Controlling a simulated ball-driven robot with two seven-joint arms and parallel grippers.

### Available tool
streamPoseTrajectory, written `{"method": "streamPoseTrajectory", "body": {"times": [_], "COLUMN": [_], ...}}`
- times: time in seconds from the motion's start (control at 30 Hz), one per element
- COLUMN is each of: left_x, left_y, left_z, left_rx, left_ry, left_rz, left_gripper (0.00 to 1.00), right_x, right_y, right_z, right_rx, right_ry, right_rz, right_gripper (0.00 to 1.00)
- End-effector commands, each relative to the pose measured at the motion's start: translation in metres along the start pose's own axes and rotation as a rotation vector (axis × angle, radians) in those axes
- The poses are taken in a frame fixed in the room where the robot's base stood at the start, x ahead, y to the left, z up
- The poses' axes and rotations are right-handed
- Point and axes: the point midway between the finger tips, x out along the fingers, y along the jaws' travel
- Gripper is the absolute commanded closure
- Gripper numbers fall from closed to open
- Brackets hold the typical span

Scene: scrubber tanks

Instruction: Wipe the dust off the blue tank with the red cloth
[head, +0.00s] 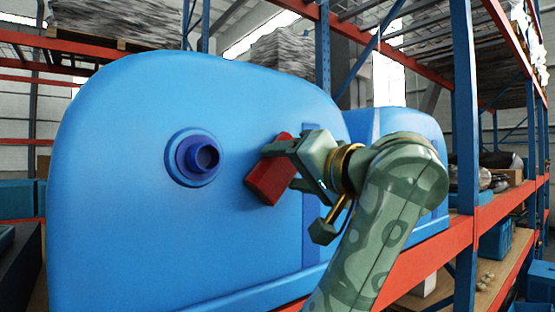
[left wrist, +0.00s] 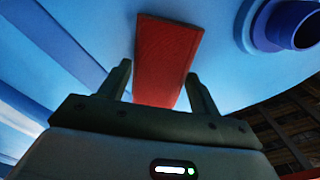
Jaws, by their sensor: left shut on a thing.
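The blue tank (head: 110,150) fills the left and middle of the head view, with a dark blue round port (head: 192,158) on its face. Its blue surface (left wrist: 100,25) and port (left wrist: 290,22) also show in the left wrist view. My left gripper (head: 285,165) is shut on the red cloth (head: 268,180), to the right of the port. The cloth (left wrist: 166,55) looks like a flat block between the fingers and lies close against the tank face; whether it touches is hard to tell. I see no clear dust patch. My right gripper is not in view.
A second blue tank (head: 415,122) stands behind at the right. The tanks sit on racking with an orange beam (head: 425,262) and a blue upright (head: 465,150). A blue crate (head: 495,240) is on a lower shelf at the right.

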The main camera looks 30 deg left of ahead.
Motion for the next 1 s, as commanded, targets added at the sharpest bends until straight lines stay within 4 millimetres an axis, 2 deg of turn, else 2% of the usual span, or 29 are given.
{"method": "streamPoseTrajectory", "body": {"times": [0.23, 0.4, 0.6, 1.0], "left_x": [0.001, 0.002, 0.003, -0.003], "left_y": [0.007, 0.018, 0.03, 0.032], "left_z": [-0.008, -0.021, -0.03, -0.03], "left_rx": [0.001, 0.004, 0.002, 0.0], "left_ry": [-0.002, -0.003, -0.002, -0.001], "left_rz": [0.0, 0.0, 0.0, 0.002], "left_gripper": [0.66, 0.66, 0.66, 0.66], "right_x": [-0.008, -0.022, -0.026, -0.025], "right_y": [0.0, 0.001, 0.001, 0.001], "right_z": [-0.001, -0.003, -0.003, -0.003], "right_rx": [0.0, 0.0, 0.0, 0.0], "right_ry": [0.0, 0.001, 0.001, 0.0], "right_rz": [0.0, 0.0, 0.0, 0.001], "right_gripper": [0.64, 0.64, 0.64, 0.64]}}
